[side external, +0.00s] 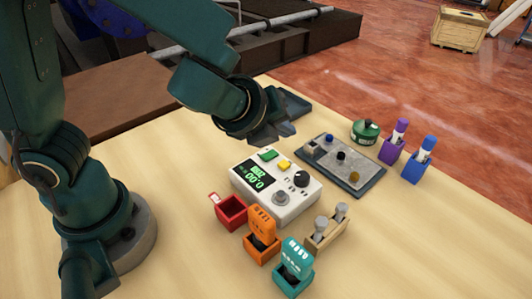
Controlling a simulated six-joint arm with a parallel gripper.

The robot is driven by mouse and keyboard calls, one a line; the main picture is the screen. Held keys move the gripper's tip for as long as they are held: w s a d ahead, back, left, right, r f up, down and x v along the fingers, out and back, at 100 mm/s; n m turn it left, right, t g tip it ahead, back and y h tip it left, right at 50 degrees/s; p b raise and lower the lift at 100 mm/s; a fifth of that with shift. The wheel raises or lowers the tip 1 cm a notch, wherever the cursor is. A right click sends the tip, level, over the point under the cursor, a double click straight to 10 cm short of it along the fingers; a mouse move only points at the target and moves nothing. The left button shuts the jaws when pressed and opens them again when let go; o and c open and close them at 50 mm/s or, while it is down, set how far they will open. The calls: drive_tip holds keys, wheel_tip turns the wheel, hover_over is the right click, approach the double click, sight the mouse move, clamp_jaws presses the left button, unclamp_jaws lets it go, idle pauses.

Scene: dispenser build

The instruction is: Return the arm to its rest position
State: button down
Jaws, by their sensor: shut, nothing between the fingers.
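My gripper (284,130) is on the end of my arm, in the upper middle of the side external view. It is shut and empty. It hangs over the table, appearing just behind the white control box (290,212) and left of the dark tray (370,180), touching nothing that I can make out. My arm reaches from its base at the left, bends high at the top of the picture and comes down toward the gripper. The fingertips are small and dark here.
The wooden table (190,240) holds a red bin (231,213), an orange holder (262,240), a teal holder (294,270), a beige rack (325,236), a green round container (365,131), a purple holder (391,150) and a blue holder (415,168). The table's right front is clear.

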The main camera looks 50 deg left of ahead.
drive_tip(key=s+a+r+n+y, duration=0.2)
drive_tip(key=s+a+r+n, duration=0.35)
drive_tip(key=a+n, duration=0.5)
drive_tip(key=s+d+f+n+g+h, duration=0.1)
drive_tip(key=s+d+n+g+h, duration=0.2)
drive_tip(key=s+n, duration=0.6)
drive_tip(key=d+n+h, duration=0.1)
drive_tip(key=n, duration=0.4)
drive_tip(key=shift+d, duration=0.35)
